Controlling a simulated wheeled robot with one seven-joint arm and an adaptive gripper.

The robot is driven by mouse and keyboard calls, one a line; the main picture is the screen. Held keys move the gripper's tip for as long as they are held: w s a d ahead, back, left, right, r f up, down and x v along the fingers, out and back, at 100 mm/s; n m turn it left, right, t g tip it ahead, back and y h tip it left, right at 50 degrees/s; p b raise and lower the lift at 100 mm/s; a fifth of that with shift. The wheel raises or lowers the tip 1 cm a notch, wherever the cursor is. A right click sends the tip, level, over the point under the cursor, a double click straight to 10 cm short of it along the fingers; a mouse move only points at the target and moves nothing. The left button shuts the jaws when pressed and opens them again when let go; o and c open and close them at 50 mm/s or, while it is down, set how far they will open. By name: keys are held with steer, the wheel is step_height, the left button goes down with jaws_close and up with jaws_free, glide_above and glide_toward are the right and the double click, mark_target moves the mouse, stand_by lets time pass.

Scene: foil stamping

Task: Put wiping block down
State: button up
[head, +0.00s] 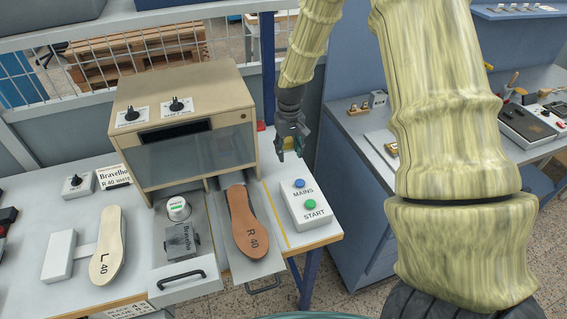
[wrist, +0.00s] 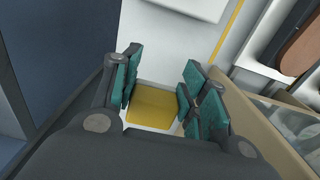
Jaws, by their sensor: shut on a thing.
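The wiping block (wrist: 154,107) is yellow and sits between the teal finger pads of my gripper (wrist: 157,98) in the wrist view. My gripper is shut on it. In the head view my gripper (head: 291,152) points down to the right of the beige machine, behind the MAINS/START box, and only a small yellowish part of the block shows between the fingers. The white table top (wrist: 172,35) lies beneath the block. I cannot tell whether the block touches it.
The beige machine (head: 185,95) stands left of my gripper. The MAINS/START box (head: 304,204) is in front. A brown R 40 insole (head: 245,222) lies on the pulled-out right drawer. A pale L 40 insole (head: 106,247) lies further left. A blue-grey partition (head: 352,60) is at right.

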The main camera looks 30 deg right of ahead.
mark_target(289, 174)
steer(key=shift+s+f+p, duration=0.4)
steer(key=shift+s+f, duration=0.1)
steer(key=shift+f, duration=0.3)
steer(key=shift+w+f, duration=0.25)
steer(key=shift+f, duration=0.35)
steer(key=shift+w+f, duration=0.25)
steer(key=shift+f, duration=0.3)
steer(key=shift+w+f, duration=0.15)
steer(key=shift+f, duration=0.15)
steer(key=shift+s+f+p, duration=0.2)
steer(key=shift+s+p, duration=0.15)
steer(key=shift+p, duration=0.1)
steer(key=shift+s+f, duration=0.15)
steer(key=shift+f, duration=0.2)
steer(key=f, duration=0.1)
steer(key=f+p, duration=0.1)
steer(key=shift+w+f, duration=0.3)
steer(key=shift+f, duration=0.05)
steer(key=shift+s, duration=0.15)
